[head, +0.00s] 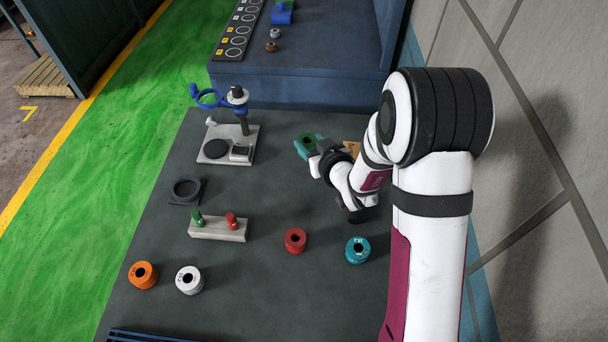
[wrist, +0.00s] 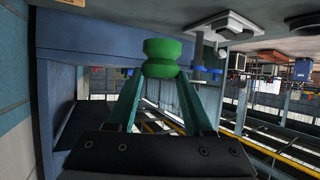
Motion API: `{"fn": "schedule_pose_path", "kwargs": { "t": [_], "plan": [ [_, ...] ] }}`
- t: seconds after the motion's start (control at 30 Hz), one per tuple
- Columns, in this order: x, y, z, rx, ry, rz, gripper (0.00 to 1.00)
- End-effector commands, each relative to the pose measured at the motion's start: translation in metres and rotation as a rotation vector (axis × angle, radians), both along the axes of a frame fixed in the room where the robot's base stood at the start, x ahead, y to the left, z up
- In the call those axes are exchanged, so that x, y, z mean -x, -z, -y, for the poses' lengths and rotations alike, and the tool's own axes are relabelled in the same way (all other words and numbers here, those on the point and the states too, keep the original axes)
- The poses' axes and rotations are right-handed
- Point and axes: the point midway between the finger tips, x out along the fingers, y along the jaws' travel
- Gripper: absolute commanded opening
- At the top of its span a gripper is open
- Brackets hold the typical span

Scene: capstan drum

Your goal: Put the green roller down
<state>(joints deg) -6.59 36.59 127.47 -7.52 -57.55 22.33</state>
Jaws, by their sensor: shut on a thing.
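The green roller (wrist: 162,58) is a spool shape with a narrower waist. My gripper (wrist: 160,74) is shut on it, with the roller held between the tips of its teal fingers. In the head view the green roller (head: 308,141) shows small and partly hidden by my gripper (head: 304,147), at the right part of the dark table (head: 270,195), near its back edge. The roller appears held above the table; its exact height cannot be told.
A red roller (head: 295,240), teal roller (head: 357,250), white roller (head: 189,280) and orange roller (head: 142,275) stand nearer. Left are a red-and-green-knobbed block (head: 218,228), a dark round holder (head: 186,190) and a stand with a blue ring (head: 240,132). The table's centre is clear.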

Motion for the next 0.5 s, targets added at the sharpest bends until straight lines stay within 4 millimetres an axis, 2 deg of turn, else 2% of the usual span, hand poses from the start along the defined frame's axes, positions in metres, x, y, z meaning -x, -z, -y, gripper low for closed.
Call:
{"fn": "schedule_pose_path", "kwargs": {
  "t": [0.07,0.13,0.2,0.5],
  "plan": [
    [0.014,0.003,-0.008,0.001,-0.041,-0.002,0.00],
    [0.019,0.017,-0.011,0.000,-0.057,-0.005,0.00],
    [0.020,0.035,-0.012,0.000,-0.059,-0.005,0.00],
    [0.019,0.095,-0.011,0.001,-0.057,-0.002,0.00]
  ]
}}
